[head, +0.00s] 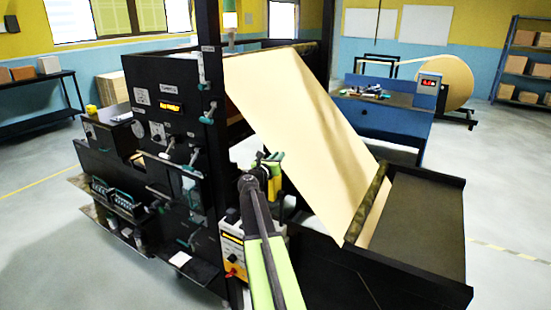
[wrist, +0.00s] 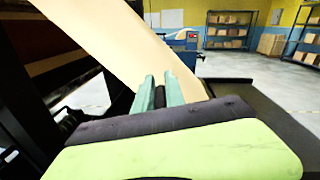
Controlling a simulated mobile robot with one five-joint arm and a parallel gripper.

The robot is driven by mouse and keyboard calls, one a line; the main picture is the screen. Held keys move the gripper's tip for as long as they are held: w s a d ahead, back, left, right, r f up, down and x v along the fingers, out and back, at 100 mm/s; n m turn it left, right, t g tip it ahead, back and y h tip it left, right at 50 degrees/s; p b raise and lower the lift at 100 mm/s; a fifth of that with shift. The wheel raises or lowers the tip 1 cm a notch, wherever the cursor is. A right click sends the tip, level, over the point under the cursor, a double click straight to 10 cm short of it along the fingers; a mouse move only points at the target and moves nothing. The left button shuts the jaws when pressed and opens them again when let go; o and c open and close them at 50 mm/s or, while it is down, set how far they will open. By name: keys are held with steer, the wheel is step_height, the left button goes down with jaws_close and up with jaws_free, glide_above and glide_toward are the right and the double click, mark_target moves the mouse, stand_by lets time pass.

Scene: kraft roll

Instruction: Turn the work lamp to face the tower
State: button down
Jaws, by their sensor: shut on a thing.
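My gripper (head: 270,158) is at the end of my raised arm, in front of the sloping sheet of kraft paper (head: 300,125). Its teal fingers (wrist: 158,92) show close together in the wrist view. A small yellow and black body (head: 272,182), which looks like the work lamp, is right at the gripper, partly hidden by my arm. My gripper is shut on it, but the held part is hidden. Which way the lamp faces cannot be told. The tall black machine frame (head: 143,73), perhaps the tower, stands to the left with levers and a lit display.
A yellow and white box (head: 233,262) stands below my arm. A dark tray (head: 425,220) lies to the right of the paper. A blue bench (head: 385,122) and a paper roll (head: 452,82) stand behind. Open floor (head: 510,190) lies at the right.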

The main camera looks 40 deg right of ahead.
steer(key=shift+s+d+m+g, duration=0.1)
steer(key=shift+d+m+g, duration=0.1)
steer(key=shift+m+g, duration=0.45)
steer(key=shift+s+g+h, duration=0.1)
steer(key=shift+g+h, duration=0.2)
steer(key=shift+g, duration=0.05)
steer(key=c, duration=1.5)
jaws_free()
steer(key=shift+d, duration=0.1)
steer(key=shift+o, duration=0.2)
steer(key=v, duration=1.7)
steer(key=shift+a, duration=0.25)
steer(key=shift+s, duration=0.1)
